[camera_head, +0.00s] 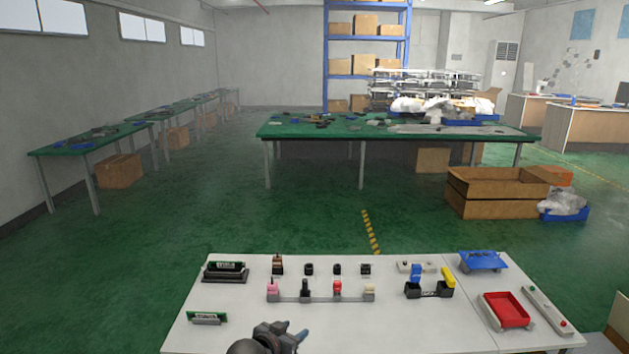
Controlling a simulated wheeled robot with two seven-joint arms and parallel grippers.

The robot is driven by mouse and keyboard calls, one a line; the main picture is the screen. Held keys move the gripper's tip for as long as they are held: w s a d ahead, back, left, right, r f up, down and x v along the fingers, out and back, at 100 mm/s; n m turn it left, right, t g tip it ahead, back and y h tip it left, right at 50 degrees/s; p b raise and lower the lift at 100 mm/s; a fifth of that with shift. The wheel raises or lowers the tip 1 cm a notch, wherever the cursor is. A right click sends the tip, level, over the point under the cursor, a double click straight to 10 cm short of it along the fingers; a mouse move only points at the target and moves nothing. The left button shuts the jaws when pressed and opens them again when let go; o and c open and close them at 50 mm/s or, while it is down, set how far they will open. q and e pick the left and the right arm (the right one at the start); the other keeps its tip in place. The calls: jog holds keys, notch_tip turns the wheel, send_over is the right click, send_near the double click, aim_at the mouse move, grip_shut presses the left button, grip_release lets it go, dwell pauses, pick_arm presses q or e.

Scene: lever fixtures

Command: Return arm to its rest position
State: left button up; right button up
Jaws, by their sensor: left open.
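My left gripper (288,336) shows at the bottom of the head view, low over the front edge of the white table (400,325). It is open, with nothing seen between its fingers. It is apart from the fixtures, in front of a grey rail (320,298) that carries several small levers, among them a pink one (272,287), a black one (305,288) and a red one (337,287). A blue lever (416,272) and a yellow lever (448,277) stand on a black base to the right. My right gripper is not in view.
Green circuit boards (207,318) and a black connector block (225,271) are on the table's left side. A red tray (506,310), a blue tray (482,260) and a button strip (547,309) are on the right. The table's front middle is bare. Green-topped workbenches stand farther back.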

pick_arm(q)
jog(key=s+a+f+n+g+y, duration=0.1)
jog(key=s+a+f+g+y, duration=0.25)
jog(key=s, duration=0.95)
jog(key=s+a+f+n+g+y, duration=0.15)
jog(key=s+a+f, duration=0.45)
jog(key=s, duration=0.7)
jog(key=s+a+f+n+g+y, duration=0.1)
jog(key=s+a+f+g, duration=0.35)
jog(key=s, duration=0.85)
notch_tip(320, 180, down, 32)
jog(key=s+f, duration=0.2)
jog(key=f, duration=0.4)
jog(key=s+d+f, duration=0.1)
jog(key=s+f, duration=0.2)
jog(key=f, duration=0.3)
jog(key=shift+s+f, duration=0.3)
jog(key=shift+s, duration=0.05)
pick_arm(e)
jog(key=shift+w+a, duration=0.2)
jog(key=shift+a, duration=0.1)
